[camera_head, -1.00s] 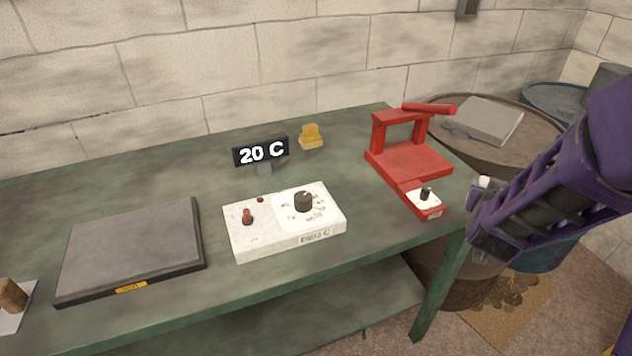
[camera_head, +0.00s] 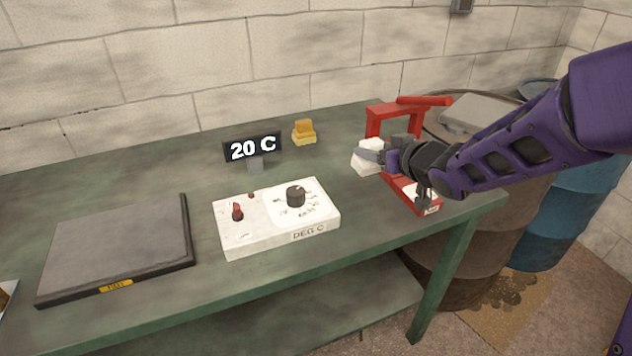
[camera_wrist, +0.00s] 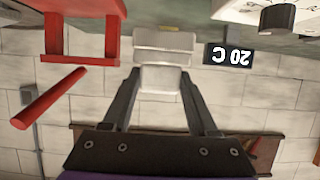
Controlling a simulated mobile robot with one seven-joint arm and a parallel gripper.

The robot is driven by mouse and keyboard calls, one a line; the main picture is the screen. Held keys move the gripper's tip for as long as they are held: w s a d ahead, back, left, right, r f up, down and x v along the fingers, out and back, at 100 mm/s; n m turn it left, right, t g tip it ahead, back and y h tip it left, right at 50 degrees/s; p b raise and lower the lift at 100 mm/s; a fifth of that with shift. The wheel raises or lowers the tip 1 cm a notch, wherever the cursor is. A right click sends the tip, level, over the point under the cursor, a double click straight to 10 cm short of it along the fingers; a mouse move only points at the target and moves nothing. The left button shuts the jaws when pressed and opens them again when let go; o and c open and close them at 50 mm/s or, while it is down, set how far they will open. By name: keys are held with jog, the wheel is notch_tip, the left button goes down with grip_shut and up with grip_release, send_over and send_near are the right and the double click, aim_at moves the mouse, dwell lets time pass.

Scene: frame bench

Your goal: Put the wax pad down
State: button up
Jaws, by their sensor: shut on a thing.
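A white wax pad (camera_head: 364,166), a flat block with a smaller grip block on it, is at the tip of my gripper (camera_head: 377,153). My gripper is shut on the grip block, which shows between the two fingers in the wrist view (camera_wrist: 163,78). The pad's wider part (camera_wrist: 163,45) lies beyond the fingertips. The pad is over the right part of the green bench (camera_head: 330,277), just left of a red stand. I cannot tell whether it touches the bench top.
The red stand (camera_head: 374,124) is close to my gripper and partly hidden by it. A yellow block (camera_head: 303,132), a "20 C" display (camera_head: 253,148), a white dial box (camera_head: 265,228) and a dark plate (camera_head: 120,245) stand on the bench. Bare bench lies between display and pad.

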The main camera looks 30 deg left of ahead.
notch_tip(320, 180, down, 10)
jog(key=b, duration=0.3)
jog(key=shift+f, duration=0.2)
jog(key=o, duration=1.4)
jog(key=shift+r, duration=0.1)
jog(key=shift+r, duration=0.2)
jog(key=p+v, duration=0.2)
jog(key=v, duration=1)
